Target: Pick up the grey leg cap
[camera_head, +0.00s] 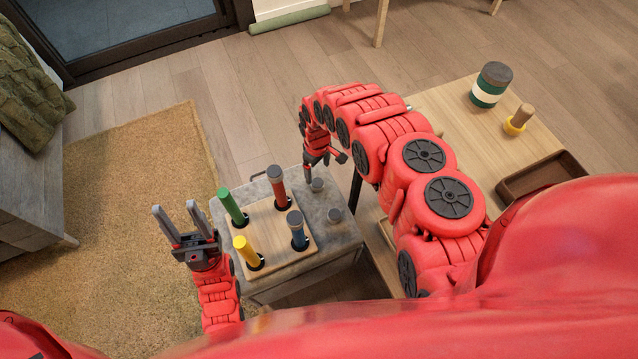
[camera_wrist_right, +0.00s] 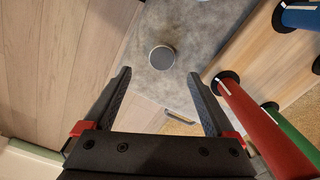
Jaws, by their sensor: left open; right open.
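One grey leg cap (camera_head: 317,184) stands on the grey stone-topped table near the wooden block's right side. My right gripper (camera_head: 325,160) is open and empty above the table's back edge, close to the first cap. In the right wrist view, that cap (camera_wrist_right: 162,57) shows as a round disc between and just beyond the open fingertips, apart from both. My left gripper (camera_head: 175,206) is open and empty, left of the table, fingers pointing away.
A wooden block (camera_head: 268,262) holds upright green (camera_head: 232,206), red (camera_head: 278,190), yellow (camera_head: 247,252) and blue (camera_head: 298,236) legs. Red and blue have grey tops. A wooden table (camera_head: 440,105) at right carries a stacked cylinder (camera_head: 490,86), a yellow-ringed peg (camera_head: 519,119) and a brown tray (camera_head: 540,176).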

